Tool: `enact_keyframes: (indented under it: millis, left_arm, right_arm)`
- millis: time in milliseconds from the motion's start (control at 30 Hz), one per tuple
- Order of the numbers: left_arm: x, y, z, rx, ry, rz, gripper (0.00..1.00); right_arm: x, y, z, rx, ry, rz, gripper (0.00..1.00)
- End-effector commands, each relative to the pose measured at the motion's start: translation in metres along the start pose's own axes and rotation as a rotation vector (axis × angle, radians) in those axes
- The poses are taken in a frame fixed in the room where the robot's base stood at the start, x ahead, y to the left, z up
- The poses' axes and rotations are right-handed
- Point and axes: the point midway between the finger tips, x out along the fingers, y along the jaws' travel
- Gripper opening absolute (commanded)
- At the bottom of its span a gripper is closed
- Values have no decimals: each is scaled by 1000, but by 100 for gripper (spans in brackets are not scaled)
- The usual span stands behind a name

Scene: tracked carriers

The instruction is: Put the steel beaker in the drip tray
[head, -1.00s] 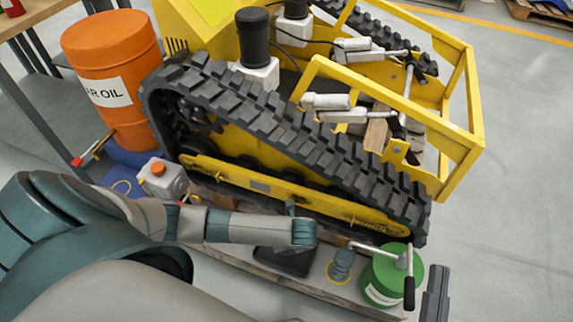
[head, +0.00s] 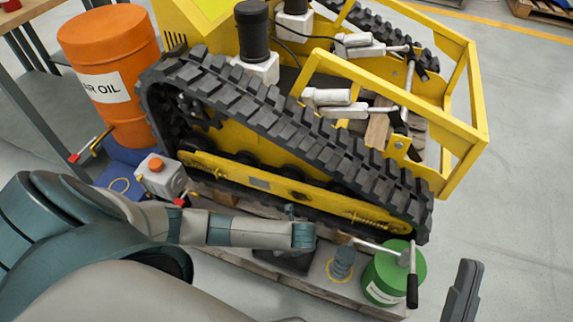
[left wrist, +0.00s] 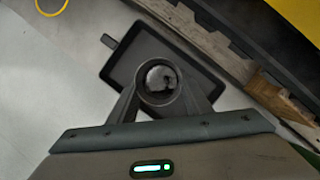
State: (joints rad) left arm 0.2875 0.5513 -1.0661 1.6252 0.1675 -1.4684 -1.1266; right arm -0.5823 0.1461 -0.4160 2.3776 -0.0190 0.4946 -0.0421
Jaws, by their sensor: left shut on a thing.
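The steel beaker (left wrist: 160,80) shows from above in the left wrist view as a round, dark-mouthed cup. My left gripper (left wrist: 161,100) is shut on it, with a finger on either side. The black drip tray (left wrist: 143,46) lies behind the beaker in that view, its short tab toward the upper left. I cannot tell how high the beaker is over the tray. In the head view the drip tray (head: 285,263) is partly hidden under my left arm, and the beaker is hidden. My right gripper (head: 462,290) is at the lower right; its opening cannot be made out.
A yellow tracked carrier (head: 300,130) fills the middle. Right of the tray stand a ribbed grey item (head: 342,262) in a yellow ring and a green drum (head: 381,275) with a handle. A pale can (head: 163,178) and an orange drum (head: 110,70) are at left.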

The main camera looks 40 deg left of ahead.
Motion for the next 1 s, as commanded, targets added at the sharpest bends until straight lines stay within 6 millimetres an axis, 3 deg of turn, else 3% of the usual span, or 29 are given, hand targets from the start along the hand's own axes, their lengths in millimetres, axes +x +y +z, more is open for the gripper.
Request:
enact_keyframes:
  millis: [333,367,433,833,1000]
  left_arm:
    - [1,0,0,0,-1,0,12]
    - [2,0,0,0,0,1,47]
    - [1,0,0,0,0,1,63]
    - [0,0,0,0,0,0,63]
    - [-13,0,1,0,0,0,63]
  right_arm:
    - [0,0,0,0,-1,1,0]
    - [0,0,0,0,-2,1,0]
    - [0,0,0,0,-2,1,0]
    - [0,0,0,0,-2,1,0]
    - [3,-2,-1,2,-21,0,0]
